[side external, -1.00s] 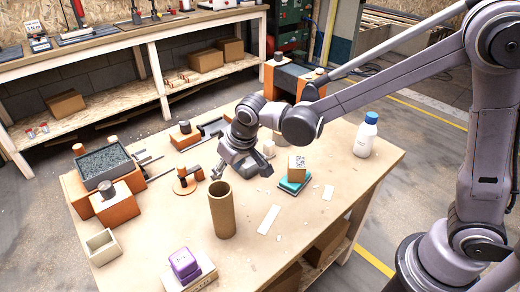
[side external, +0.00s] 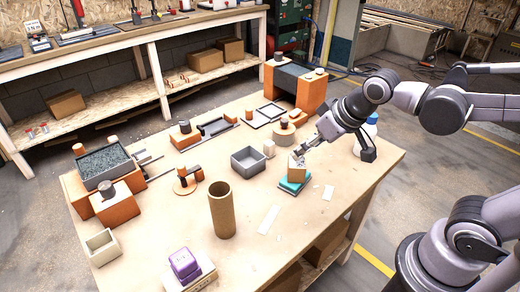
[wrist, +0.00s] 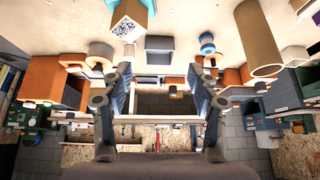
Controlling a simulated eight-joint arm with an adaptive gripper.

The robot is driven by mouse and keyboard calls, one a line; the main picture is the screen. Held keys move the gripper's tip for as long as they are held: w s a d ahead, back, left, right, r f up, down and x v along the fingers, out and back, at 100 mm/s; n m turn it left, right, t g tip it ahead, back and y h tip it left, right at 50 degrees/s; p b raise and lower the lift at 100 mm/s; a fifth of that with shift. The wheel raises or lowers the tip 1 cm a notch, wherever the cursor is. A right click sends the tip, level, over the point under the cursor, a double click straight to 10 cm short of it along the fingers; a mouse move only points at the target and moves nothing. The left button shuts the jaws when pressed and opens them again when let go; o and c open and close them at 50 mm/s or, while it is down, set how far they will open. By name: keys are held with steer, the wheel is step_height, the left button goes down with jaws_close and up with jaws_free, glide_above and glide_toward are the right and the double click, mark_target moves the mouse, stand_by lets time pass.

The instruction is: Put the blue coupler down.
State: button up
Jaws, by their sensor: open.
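In the wrist view, a blue ring-shaped piece (wrist: 207,43), which looks like the blue coupler, sits on the table near orange parts. In the side view I cannot make it out clearly; a round wooden base (side external: 187,187) with orange and dark pieces stands left of the grey bin. My gripper (side external: 334,152) is open above the right part of the table, near the small coded box. Its two spread fingers also show in the wrist view (wrist: 158,78), with nothing between them. It is well apart from the blue piece.
A cardboard tube (side external: 222,212) stands at the table's front. A grey bin (side external: 248,162) is mid-table. The coded box (side external: 297,172) rests on a teal block (side external: 295,187). Orange blocks (side external: 118,204) stand at left.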

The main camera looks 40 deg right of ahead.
steer(key=shift+t, duration=0.4)
steer(key=s+d, duration=0.1)
steer(key=s, duration=0.2)
steer(key=s+d+f, duration=0.1)
steer(key=shift+s+d, duration=0.15)
steer(key=shift+d, duration=0.15)
stand_by(0.7)
